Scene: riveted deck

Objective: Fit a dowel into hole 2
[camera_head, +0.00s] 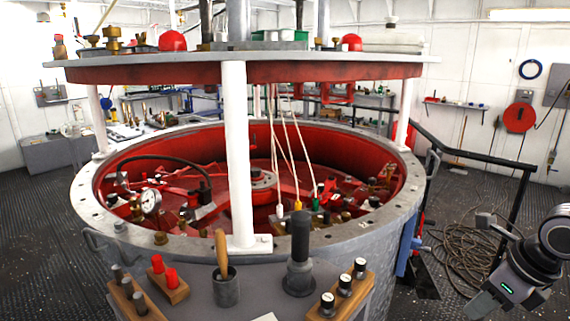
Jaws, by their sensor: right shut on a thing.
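A wooden block (170,283) with red pegs stands at the front left. Beside it is a block (128,297) with dark grey pegs. A third block (343,289) holds a row of black pegs with pale tops, right of centre. No hole number is readable, and I cannot tell which thing carries hole 2. My right gripper (487,303) is at the lower right edge, right of the blocks and apart from them. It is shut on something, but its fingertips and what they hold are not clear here. My left gripper is out of view.
A grey cup (226,289) with a wooden-handled tool and a black upright handle (300,238) on a grey base stand between the blocks. Behind is a big round red-lined vessel (85,195) with white posts (236,150). A coiled hose (465,248) lies on the floor.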

